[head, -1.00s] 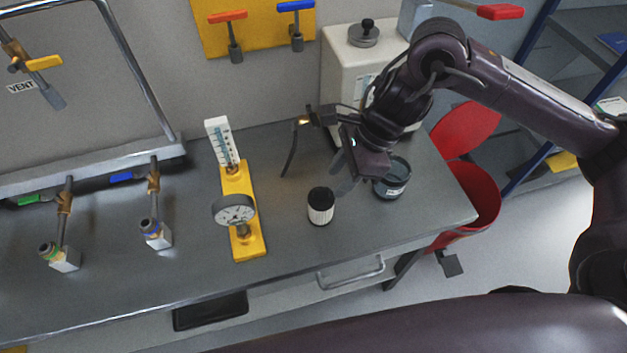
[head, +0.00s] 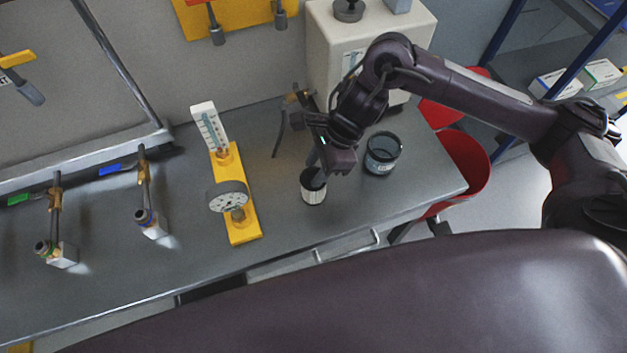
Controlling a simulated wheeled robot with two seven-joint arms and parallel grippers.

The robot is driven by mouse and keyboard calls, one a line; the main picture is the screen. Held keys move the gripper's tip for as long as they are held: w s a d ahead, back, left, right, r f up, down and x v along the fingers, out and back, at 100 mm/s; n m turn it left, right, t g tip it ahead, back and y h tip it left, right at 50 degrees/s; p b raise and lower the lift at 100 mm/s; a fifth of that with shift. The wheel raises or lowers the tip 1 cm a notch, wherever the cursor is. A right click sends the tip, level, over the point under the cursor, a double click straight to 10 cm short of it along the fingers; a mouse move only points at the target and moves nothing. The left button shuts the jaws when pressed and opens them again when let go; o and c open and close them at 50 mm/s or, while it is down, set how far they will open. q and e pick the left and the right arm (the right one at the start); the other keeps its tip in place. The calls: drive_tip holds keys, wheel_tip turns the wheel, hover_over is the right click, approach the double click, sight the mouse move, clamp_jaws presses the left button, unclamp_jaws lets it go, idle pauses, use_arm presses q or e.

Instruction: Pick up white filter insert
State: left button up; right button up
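The white filter insert (head: 313,196) is a small ribbed white cylinder with a dark top. It stands upright on the grey bench, right of the yellow gauge stand. My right gripper (head: 317,177) points down at its top, with its fingertips at or just over the dark rim. The gripper body and finger overlap hide part of the top, so I cannot tell whether the fingers touch it or how far apart they are. My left gripper is not in view.
A dark open jar (head: 382,158) stands right of the insert. The yellow stand (head: 243,226) with a gauge is to the left, with small valve fittings (head: 152,226) farther left. A white machine (head: 328,45) stands behind. A red bin (head: 466,168) is beyond the bench's right end.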

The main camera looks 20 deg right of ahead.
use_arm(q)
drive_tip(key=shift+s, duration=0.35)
use_arm(e)
clamp_jaws()
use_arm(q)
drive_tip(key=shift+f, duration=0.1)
use_arm(e)
drive_tip(key=shift+r, duration=0.1)
